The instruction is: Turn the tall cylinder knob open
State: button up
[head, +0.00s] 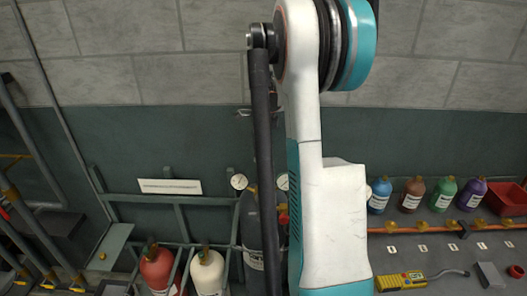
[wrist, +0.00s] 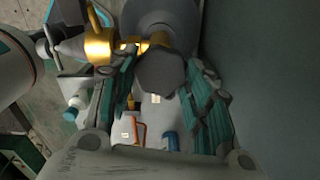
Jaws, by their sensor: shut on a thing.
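The tall cylinder (head: 249,240) is dark grey with a white label. It stands at the back wall in the head view, largely hidden behind my arm. In the wrist view its rounded grey top (wrist: 160,18) shows beside a brass valve (wrist: 100,45). The dark grey faceted knob (wrist: 160,72) sits between the two teal-padded fingers of my gripper (wrist: 161,78). The fingers are closed on its sides. My gripper is hidden in the head view, and how far the knob is turned cannot be told.
A red cylinder (head: 157,268) and a cream cylinder (head: 207,271) stand left of the tall one in a rack (head: 180,215). Round gauges (head: 239,181) are close by. Several coloured bottles (head: 411,195) and a yellow meter (head: 402,281) are at the right.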

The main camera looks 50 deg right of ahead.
jog(key=shift+n, duration=0.3)
jog(key=n+b, duration=0.1)
jog(key=n, duration=0.3)
jog(key=shift+n, duration=0.3)
jog(key=n, duration=0.4)
jog(key=shift+n, duration=0.3)
jog(key=n, duration=0.5)
jog(key=shift+b, duration=0.35)
jog(key=n, duration=0.5)
jog(key=shift+w, duration=0.1)
jog(key=o, duration=1.1)
jog(key=shift+c, duration=0.2)
